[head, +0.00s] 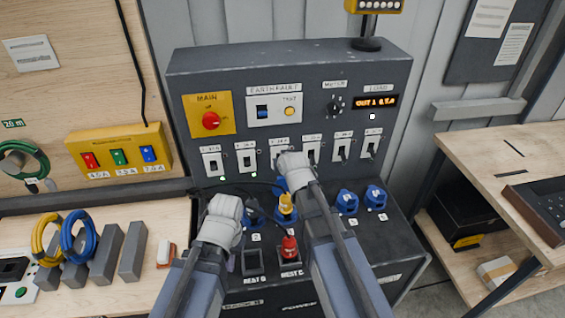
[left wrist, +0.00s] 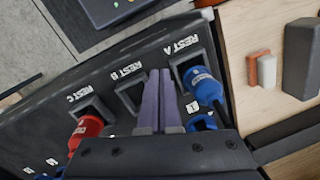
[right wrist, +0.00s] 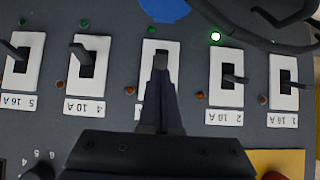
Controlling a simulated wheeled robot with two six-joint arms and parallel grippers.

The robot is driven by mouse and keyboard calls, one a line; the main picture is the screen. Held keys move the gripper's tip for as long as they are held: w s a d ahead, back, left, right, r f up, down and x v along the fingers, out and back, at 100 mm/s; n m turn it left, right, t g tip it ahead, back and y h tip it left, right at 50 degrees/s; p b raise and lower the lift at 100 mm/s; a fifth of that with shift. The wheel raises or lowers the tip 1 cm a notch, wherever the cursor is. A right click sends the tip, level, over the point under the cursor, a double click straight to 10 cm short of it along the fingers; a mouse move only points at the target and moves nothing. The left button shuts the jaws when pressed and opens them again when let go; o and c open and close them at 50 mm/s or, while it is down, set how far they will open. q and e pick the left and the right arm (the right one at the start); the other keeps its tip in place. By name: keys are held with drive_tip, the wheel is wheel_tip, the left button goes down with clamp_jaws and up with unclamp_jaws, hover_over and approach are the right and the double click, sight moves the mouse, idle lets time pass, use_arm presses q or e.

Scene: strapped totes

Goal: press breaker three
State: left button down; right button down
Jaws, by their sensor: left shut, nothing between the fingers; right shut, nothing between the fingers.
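Breaker three (right wrist: 145,50) is a toggle on a white plate in the panel's row of breakers, third from the left in the head view. In the right wrist view, which is upside down, it sits between breaker two (right wrist: 226,80) and breaker four (right wrist: 87,75). My right gripper (right wrist: 161,66) is shut and empty, its fingertips over breaker three's plate and hiding its toggle; I cannot tell whether they touch. In the head view my right gripper (head: 292,160) covers part of this spot.
A blue plug (left wrist: 205,85) sits at REST A and a red plug (head: 289,247) at REST C. Blue connectors (head: 347,202) line the lower panel, with a cable nearby. A green lamp (right wrist: 215,36) is lit by breaker two. The red main knob (head: 211,121) is above left.

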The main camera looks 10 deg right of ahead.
drive_tip(key=shift+r+p, duration=0.4)
drive_tip(key=shift+r, duration=0.15)
drive_tip(key=shift+r, duration=0.1)
drive_tip(key=p+v, duration=0.8)
drive_tip(key=v, duration=0.5)
drive_tip(key=shift+s, duration=0.1)
